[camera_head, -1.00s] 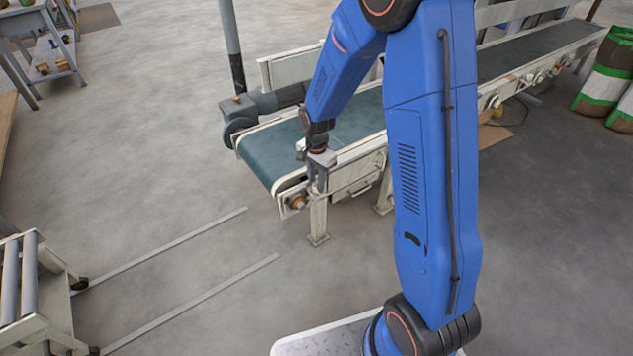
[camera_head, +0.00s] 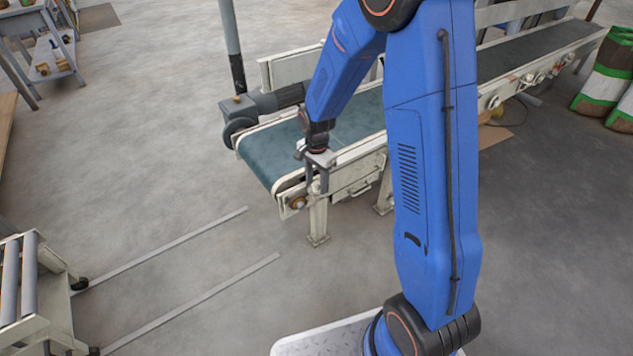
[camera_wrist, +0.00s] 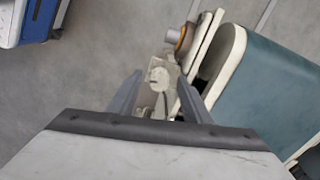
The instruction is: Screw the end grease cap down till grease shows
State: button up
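A brass-coloured round fitting (camera_head: 298,203) sits on the side of the conveyor's near end. It looks like the end grease cap, but no grease can be made out at this size. In the wrist view a round fitting with an orange-yellow ring (camera_wrist: 181,38) shows beyond the fingers, up and to the right of them. My gripper (camera_head: 316,190) points down beside the conveyor's end, just right of the brass fitting. In the wrist view my gripper (camera_wrist: 158,98) is open, its two fingers apart, with a pale round-topped bracket (camera_wrist: 159,76) seen between them. Nothing appears gripped.
The conveyor's green belt (camera_head: 270,160) and pale side frame lie close beside my gripper. A conveyor leg (camera_head: 318,222) stands directly below it. The floor left of the conveyor is open.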

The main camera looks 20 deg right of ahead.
aim_at(317, 184)
jog(key=shift+r, duration=0.1)
notch_tip(317, 184, up, 17)
jog(key=shift+r, duration=0.15)
dwell(0.5)
jog(key=shift+s, duration=0.1)
jog(key=s+d+r+n+t, duration=0.1)
jog(key=s+d+r+n, duration=0.1)
jog(key=s, duration=0.8)
jog(key=s+d+r+n+t, duration=0.2)
jog(key=s+r+n, duration=0.3)
jog(key=s, duration=0.6)
jog(key=s+d+r+n+t, duration=0.1)
jog(key=s+d+r+n, duration=0.2)
jog(key=s, duration=0.7)
jog(key=shift+s+r+n+t, duration=0.25)
jog(key=shift+r+n+t, duration=0.2)
jog(key=shift+n, duration=0.75)
jog(key=shift+c, duration=0.3)
